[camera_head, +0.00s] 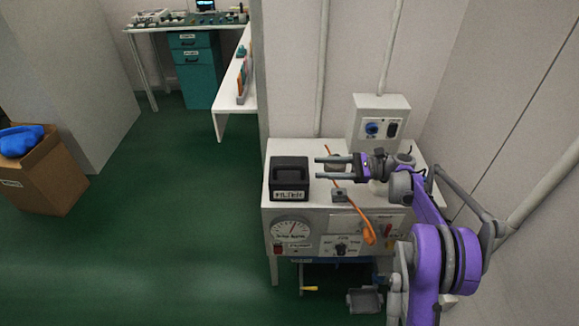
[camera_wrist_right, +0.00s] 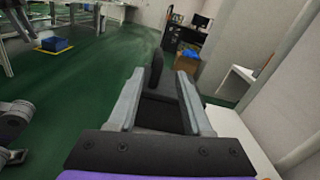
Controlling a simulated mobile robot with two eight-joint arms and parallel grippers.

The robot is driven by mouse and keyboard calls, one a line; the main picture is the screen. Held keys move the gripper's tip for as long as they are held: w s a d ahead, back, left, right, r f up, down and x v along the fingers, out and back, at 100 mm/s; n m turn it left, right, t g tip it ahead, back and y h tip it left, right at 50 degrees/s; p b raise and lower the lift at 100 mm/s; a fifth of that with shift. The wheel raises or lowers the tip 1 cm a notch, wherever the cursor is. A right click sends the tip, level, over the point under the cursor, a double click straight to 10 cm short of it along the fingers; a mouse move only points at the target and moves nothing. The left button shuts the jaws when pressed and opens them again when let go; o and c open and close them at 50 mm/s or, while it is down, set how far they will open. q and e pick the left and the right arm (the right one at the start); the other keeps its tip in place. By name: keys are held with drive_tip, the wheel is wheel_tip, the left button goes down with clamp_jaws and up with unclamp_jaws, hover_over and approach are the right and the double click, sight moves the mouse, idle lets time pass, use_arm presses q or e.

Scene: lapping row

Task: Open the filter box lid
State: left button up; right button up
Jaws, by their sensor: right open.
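The filter box (camera_head: 289,181) is a small black box with a white FILTER label on its front. It stands at the left end of the light grey bench top, and its lid looks shut. My right gripper (camera_head: 319,168) reaches in from the right, its two grey fingers apart and empty, pointing left at the box. The fingertips are just right of the box; whether they touch it I cannot tell. In the right wrist view the open fingers (camera_wrist_right: 160,76) flank dark surfaces of the box (camera_wrist_right: 160,109). My left gripper is not in view.
An orange cable (camera_head: 352,205) hangs over the bench (camera_head: 330,201) below my right gripper. A grey switch box (camera_head: 379,118) stands behind. The bench front carries a gauge (camera_head: 291,230) and knobs. A cardboard box (camera_head: 40,185) stands far left; green floor between is clear.

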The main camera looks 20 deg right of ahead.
sight(298, 168)
drive_tip(key=b+x, duration=0.1)
drive_tip(key=x, duration=0.9)
drive_tip(key=shift+a, duration=0.1)
drive_tip(key=shift+s, duration=0.1)
clamp_jaws()
idle(1.0)
